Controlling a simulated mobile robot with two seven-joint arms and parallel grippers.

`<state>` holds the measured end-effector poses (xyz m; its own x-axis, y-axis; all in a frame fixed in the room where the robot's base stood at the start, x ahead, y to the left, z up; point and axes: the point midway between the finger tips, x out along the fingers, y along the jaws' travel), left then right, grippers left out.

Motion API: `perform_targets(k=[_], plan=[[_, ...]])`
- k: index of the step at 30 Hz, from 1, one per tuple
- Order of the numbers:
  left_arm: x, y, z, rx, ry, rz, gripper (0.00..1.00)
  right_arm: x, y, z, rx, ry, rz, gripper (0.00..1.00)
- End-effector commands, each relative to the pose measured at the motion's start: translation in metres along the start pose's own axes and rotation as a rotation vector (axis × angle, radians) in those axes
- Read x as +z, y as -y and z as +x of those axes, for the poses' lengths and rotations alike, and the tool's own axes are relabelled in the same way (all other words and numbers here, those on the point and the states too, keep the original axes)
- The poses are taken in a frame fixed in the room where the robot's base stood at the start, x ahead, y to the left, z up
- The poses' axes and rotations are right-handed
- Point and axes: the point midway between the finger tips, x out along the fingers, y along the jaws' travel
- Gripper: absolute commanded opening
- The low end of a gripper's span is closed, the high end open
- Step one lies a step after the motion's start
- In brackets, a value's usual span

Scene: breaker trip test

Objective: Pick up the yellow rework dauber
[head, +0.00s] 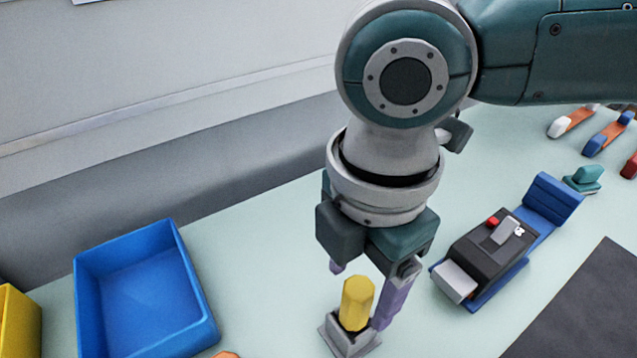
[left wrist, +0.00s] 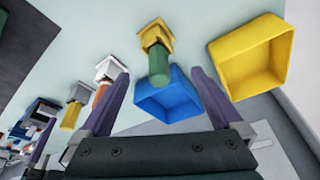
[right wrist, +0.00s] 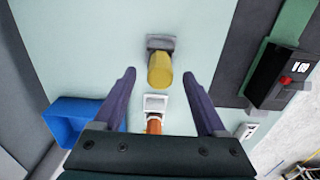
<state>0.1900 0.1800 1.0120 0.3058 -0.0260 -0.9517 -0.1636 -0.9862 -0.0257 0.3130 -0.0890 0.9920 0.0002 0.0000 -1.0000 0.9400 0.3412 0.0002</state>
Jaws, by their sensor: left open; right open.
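The yellow rework dauber (head: 356,303) stands upright in a grey holder (head: 345,343) on the pale bench. It also shows in the left wrist view (left wrist: 70,116) and the right wrist view (right wrist: 160,72). My right gripper (head: 360,296) is open just above it, with its purple fingers on either side in the head view. In the right wrist view the dauber lies between and slightly beyond the fingertips, with no clear contact. My left gripper (left wrist: 160,92) is open and empty, seen only in its own wrist view, facing a green dauber (left wrist: 158,72) in a yellow holder.
A blue bin (head: 205,333) stands left of the dauber, with a yellow bin (head: 20,322) beyond it. An orange dauber (left wrist: 101,94) in a white holder is close by. A black breaker (head: 490,250) on a blue fixture stands to the right, near a dark mat (head: 585,310).

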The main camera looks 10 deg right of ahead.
Motion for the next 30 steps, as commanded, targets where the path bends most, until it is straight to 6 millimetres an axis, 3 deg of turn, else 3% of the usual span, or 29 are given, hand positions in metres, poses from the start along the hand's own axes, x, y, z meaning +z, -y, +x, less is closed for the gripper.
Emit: perform_targets(k=[7, 16, 30], plan=[[0.001, 0.000, 0.002, -0.001, 0.000, -0.001, 1.00, 0.001, 0.001, 0.039, -0.003, 0.001, 0.001, 0.74], [0.001, 0.002, 0.003, -0.007, 0.001, 0.004, 1.00, 0.001, 0.001, 0.045, 0.000, 0.000, -0.001, 0.74], [0.001, 0.004, 0.003, -0.011, 0.002, 0.008, 1.00, 0.001, 0.001, 0.045, 0.000, 0.000, 0.000, 0.23]])
